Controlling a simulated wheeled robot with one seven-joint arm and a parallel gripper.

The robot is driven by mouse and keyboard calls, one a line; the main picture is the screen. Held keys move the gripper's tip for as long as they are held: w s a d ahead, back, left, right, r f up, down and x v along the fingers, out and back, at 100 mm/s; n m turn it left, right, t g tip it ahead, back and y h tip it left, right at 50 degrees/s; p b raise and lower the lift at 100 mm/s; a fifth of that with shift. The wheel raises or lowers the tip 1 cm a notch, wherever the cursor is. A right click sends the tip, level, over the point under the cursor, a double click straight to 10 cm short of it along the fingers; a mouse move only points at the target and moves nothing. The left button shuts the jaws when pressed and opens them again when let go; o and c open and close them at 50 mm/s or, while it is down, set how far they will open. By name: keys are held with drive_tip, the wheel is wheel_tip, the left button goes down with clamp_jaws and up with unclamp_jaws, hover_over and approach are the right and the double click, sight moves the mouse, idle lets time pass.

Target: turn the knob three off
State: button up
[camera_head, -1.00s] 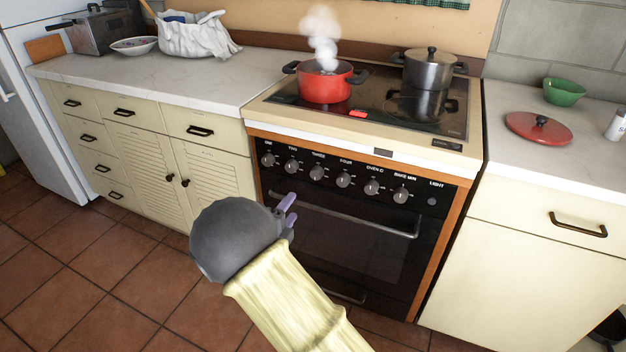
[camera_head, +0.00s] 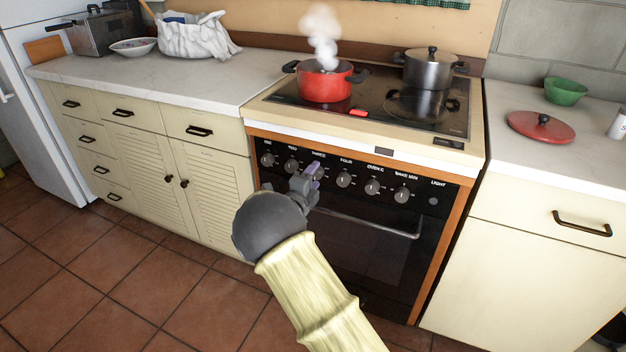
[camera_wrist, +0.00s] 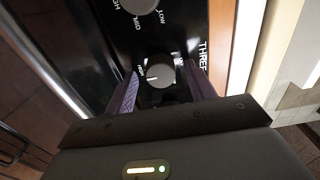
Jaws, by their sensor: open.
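Knob three (camera_wrist: 160,71) is a round grey knob on the black stove panel. The word THREE stands beside it in the wrist view. A short white mark shows on its face, pointing left in that view. My gripper (camera_wrist: 161,82) is open, with one purple-lined finger on each side of the knob; I cannot tell whether they touch it. In the head view my gripper (camera_head: 313,176) is in front of the panel under the THREE label and hides most of that knob.
Knob two (camera_head: 291,166) is just left of my gripper and knob four (camera_head: 344,180) just right. The oven door handle (camera_head: 370,224) runs below. A steaming red pot (camera_head: 325,88) and a steel pot (camera_head: 428,74) stand on the cooktop.

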drive_tip(key=c, duration=1)
drive_tip(key=shift+o, duration=0.2)
